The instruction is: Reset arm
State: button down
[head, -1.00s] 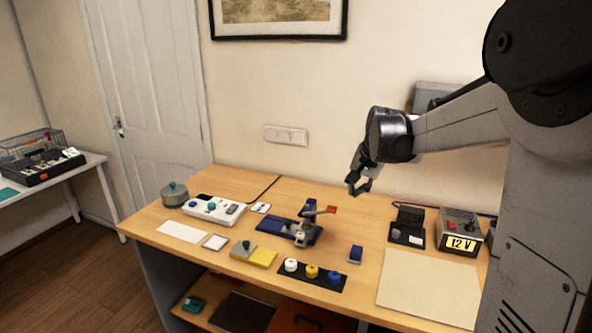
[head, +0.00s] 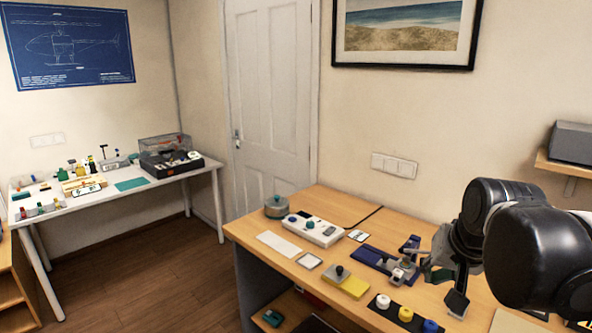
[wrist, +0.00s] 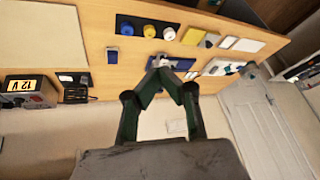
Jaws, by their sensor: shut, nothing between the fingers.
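My gripper (head: 437,270) is at the right of the head view, in front of the wall side of the workbench, with my dark wrist joint and forearm beside it. In the wrist view my gripper (wrist: 165,68) points toward the bench, its two green-grey fingers meeting at the tips with nothing between them. The blue bench device (head: 376,258) lies by the fingers in the head view. It also shows partly behind the fingertips in the wrist view (wrist: 178,67). Whether the fingers touch anything is hard to tell, but they look apart from the bench.
On the workbench are a white power strip (head: 313,230), a round pot (head: 280,207), a yellow pad (head: 353,287) and spools (head: 406,313). The 12 V supply (wrist: 28,90) shows in the wrist view. A white side table (head: 110,190) stands left, with open floor between.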

jog(key=s+a+f+n+t+b, duration=0.1)
jog(key=s+a+f+n, duration=0.2)
jog(key=s, duration=0.8)
jog(key=shift+a+f+n, duration=0.3)
jog(key=shift+a+f, duration=1.1)
jog(key=shift+a, duration=0.25)
jog(key=shift+s, duration=0.1)
